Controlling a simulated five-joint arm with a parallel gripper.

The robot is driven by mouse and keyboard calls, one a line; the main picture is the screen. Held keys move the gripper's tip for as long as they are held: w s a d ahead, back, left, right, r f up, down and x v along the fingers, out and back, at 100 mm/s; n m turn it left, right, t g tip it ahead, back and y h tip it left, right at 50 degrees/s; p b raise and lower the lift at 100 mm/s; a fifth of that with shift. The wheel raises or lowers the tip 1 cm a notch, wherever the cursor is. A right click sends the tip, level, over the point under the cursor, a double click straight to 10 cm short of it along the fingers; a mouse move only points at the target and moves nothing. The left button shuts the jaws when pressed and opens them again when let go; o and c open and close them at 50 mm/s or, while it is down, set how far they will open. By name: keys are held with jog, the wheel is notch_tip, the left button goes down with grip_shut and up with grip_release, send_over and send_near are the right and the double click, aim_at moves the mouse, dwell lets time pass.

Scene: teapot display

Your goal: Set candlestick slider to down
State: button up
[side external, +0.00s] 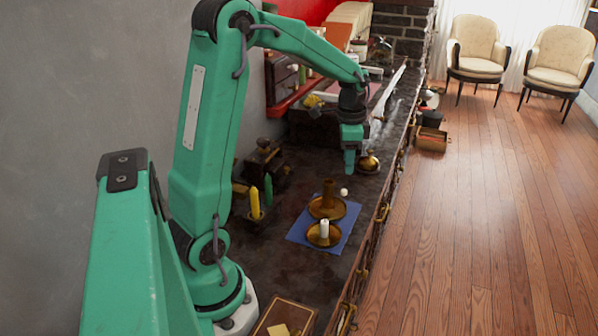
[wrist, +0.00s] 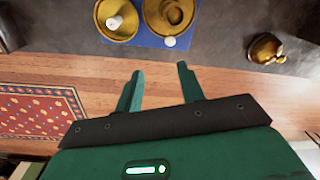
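A brass candlestick with a tall dark tube (side external: 328,198) stands on a blue mat (side external: 300,230). A small white knob (side external: 344,191) shows beside the tube; I cannot tell for sure that it is the slider. In the wrist view the candlestick's round dish (wrist: 152,22) is at the top, with the white knob (wrist: 169,41) at its near edge. A second brass candlestick (side external: 324,238) holds a short white candle. My gripper (side external: 349,168) is above the counter, beyond the mat. In the wrist view my gripper (wrist: 160,70) is open and empty, its fingers apart from the candlestick.
A brass pot (side external: 368,163) sits close to my gripper, near the counter's front edge. Yellow and green candles (side external: 255,203) stand left of the mat. A dark wooden box (side external: 263,157) is by the wall. The wooden floor (side external: 480,200) lies beyond the counter edge.

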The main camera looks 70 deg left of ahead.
aim_at(344, 190)
jog(key=shift+w+a+f+m+g, duration=0.15)
jog(key=shift+w+a+f, duration=0.05)
jog(key=shift+a+f, duration=0.4)
jog(key=shift+w+a+f+m+g, duration=0.15)
jog(key=shift+w+a+f, duration=0.05)
jog(key=shift+a+f, duration=0.4)
jog(key=shift+f, duration=3.8)
grip_shut()
